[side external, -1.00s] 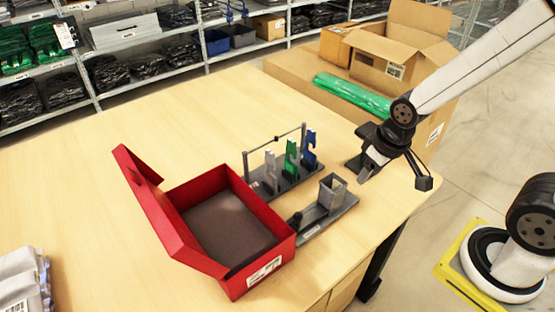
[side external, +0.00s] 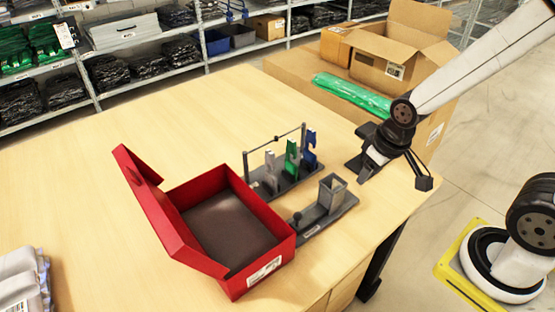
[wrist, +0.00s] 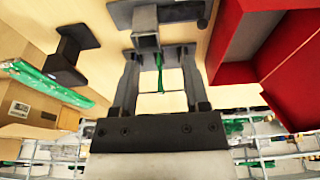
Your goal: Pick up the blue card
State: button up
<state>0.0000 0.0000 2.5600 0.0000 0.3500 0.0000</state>
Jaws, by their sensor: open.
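The blue card (side external: 310,148) stands upright at the right end of a dark rack, beside the green card (side external: 291,160) and a pale grey card (side external: 270,170). My gripper (side external: 369,166) is to the right of the rack, apart from the blue card. In the wrist view my gripper (wrist: 160,90) has its fingers spread with a clear gap. A thin green strip (wrist: 160,72) shows between them; I cannot tell whether it is the green card. I cannot make out the blue card in the wrist view.
A grey square holder (side external: 332,189) on a dark base stands in front of the rack. An open red box (side external: 268,210) is to the left. A dark stand (wrist: 68,55) is near the table edge. The table's left side (side external: 90,185) is mostly clear.

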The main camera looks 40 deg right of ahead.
jog(key=shift+o, duration=0.4)
jog(key=shift+r, duration=0.2)
jog(key=shift+w+v, duration=0.5)
jog(key=shift+v, duration=1.8)
jog(key=t, duration=1.1)
send_near(307, 134)
notch_tip(307, 134, up, 13)
jog(key=w, duration=0.3)
jog(key=f, duration=1.4)
jog(key=shift+s+d+f, duration=0.2)
jog(key=shift+d+f, duration=0.1)
jog(key=shift+x, duration=1.3)
jog(key=shift+w, duration=0.1)
jog(key=shift+x, duration=2.55)
